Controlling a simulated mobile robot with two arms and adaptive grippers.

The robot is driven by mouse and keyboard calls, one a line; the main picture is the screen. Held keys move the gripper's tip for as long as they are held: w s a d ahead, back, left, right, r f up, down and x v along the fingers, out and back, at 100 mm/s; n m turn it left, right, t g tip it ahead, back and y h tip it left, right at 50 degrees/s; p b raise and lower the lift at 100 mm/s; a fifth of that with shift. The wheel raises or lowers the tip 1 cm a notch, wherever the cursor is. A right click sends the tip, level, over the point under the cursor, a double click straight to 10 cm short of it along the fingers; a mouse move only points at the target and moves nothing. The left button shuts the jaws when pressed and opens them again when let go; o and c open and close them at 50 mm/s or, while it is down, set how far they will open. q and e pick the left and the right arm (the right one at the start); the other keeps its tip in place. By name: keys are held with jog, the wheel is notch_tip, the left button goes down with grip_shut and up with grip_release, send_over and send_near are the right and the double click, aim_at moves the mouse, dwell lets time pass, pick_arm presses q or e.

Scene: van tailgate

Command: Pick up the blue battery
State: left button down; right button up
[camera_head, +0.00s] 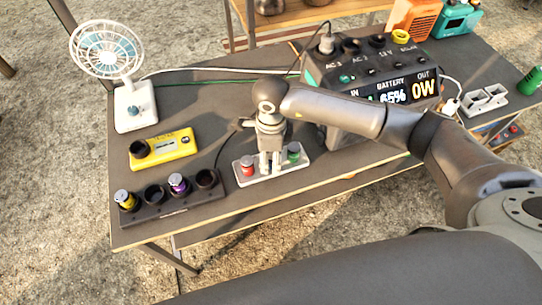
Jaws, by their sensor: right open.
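My right gripper (270,163) points straight down over the middle of a small white holder (277,182) on the dark table. It is open, with its fingers between a red battery (247,165) on the left and a green battery (293,153) on the right, both upright in the holder. No blue battery shows; the gripper covers the holder's middle, and I cannot tell whether one stands between the fingers. My left gripper is not in view.
A black charger (172,205) with yellow and purple batteries stands at the table's front left. A yellow device (162,149) and a white fan (107,62) are behind it. A power station (372,80) stands behind my right arm. A white double socket (484,100) is at right.

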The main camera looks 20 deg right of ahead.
grip_shut()
dwell(0.4)
jog(key=shift+r, duration=0.65)
jog(key=s+a+r+b, duration=0.2)
jog(key=s+a+r, duration=0.6)
jog(key=a+r, duration=0.3)
jog(key=shift+a+r+b, duration=0.25)
jog(key=shift+r+b, duration=0.05)
jog(key=shift+b, duration=0.1)
